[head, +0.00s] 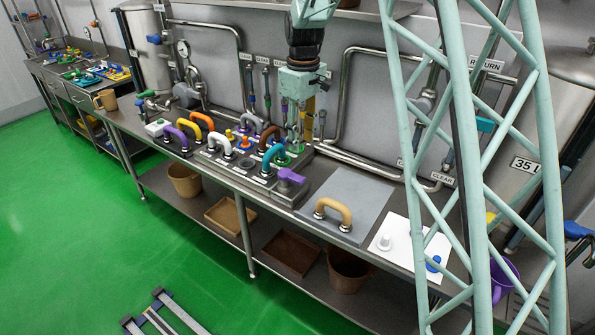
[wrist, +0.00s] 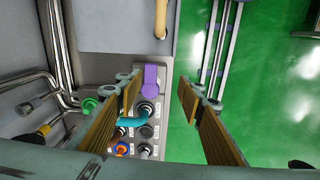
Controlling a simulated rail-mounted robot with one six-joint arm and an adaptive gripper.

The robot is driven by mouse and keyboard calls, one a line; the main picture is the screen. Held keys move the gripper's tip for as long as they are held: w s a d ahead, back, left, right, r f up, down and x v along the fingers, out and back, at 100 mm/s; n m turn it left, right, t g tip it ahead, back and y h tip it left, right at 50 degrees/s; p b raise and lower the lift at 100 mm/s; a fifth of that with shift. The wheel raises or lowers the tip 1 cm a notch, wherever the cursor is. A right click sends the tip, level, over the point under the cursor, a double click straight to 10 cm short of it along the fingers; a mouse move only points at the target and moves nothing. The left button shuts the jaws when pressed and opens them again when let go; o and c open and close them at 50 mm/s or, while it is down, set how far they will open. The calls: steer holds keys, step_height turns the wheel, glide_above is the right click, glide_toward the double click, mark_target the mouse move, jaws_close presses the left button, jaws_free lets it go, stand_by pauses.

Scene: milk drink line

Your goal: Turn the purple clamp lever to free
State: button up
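The purple clamp lever (head: 291,176) sits on a grey block at the near right end of the panel of coloured hoses on the bench. In the wrist view the purple lever (wrist: 150,80) lies below the gripper, between the two fingers as seen, nearer the left finger. My gripper (head: 304,138) hangs above the back of the hose panel in the head view. In the wrist view my gripper (wrist: 158,98) is open, with its fingers wide apart and nothing between them. The lever appears apart from the fingers.
A grey plate (head: 350,190) with a tan handle (head: 333,212) lies to the right. Steel pipes (head: 345,90) run along the back wall.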

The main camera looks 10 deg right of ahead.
steer(key=p, duration=0.2)
glide_above(297, 177)
step_height(297, 177, down, 5)
steer(key=shift+d+r+n, duration=0.1)
steer(key=shift+n, duration=0.3)
steer(key=shift+s, duration=0.1)
steer(key=shift+f+p, duration=0.35)
steer(key=shift+f, duration=6.55)
steer(key=shift+c, duration=0.2)
steer(key=c, duration=1.1)
